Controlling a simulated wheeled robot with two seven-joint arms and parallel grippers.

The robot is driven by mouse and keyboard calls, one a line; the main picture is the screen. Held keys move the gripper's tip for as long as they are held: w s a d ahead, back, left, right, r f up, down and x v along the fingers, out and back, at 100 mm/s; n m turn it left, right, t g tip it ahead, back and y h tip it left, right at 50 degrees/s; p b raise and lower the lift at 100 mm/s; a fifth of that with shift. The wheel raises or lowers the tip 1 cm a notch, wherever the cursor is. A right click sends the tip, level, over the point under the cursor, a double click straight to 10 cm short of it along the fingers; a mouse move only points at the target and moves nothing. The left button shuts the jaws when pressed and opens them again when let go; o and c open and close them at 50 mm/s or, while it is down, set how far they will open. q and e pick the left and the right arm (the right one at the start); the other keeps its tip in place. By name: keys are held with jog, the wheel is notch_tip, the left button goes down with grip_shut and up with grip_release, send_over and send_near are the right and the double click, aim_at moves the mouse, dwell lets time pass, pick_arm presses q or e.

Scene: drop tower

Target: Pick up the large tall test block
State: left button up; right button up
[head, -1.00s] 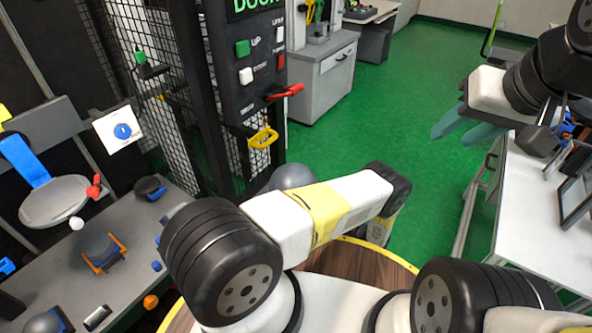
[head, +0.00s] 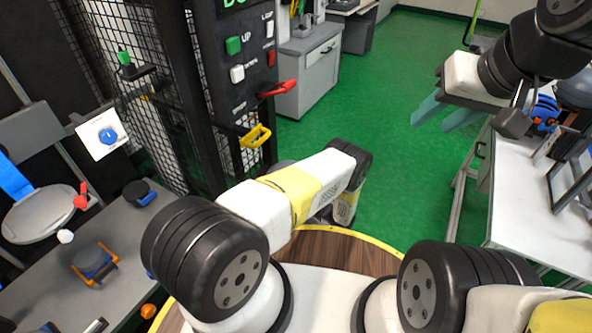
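My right gripper (head: 446,116) is at the upper right, held over the green floor beside the white table. Its two teal fingers are apart, with nothing between them. My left arm reaches forward in the middle of the view, and its gripper is hidden. I cannot make out a large tall test block for certain in this view.
A white table (head: 540,215) stands at the right with a dark frame (head: 574,180) and blue parts on it. A grey bench (head: 125,235) with small parts is at the left. The black control tower (head: 235,90) has a red lever (head: 277,89) and yellow handle (head: 255,136). Green floor lies open ahead.

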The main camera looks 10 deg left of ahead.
pick_arm(q)
grip_shut()
dwell(1.4)
jog(key=shift+r, duration=0.1)
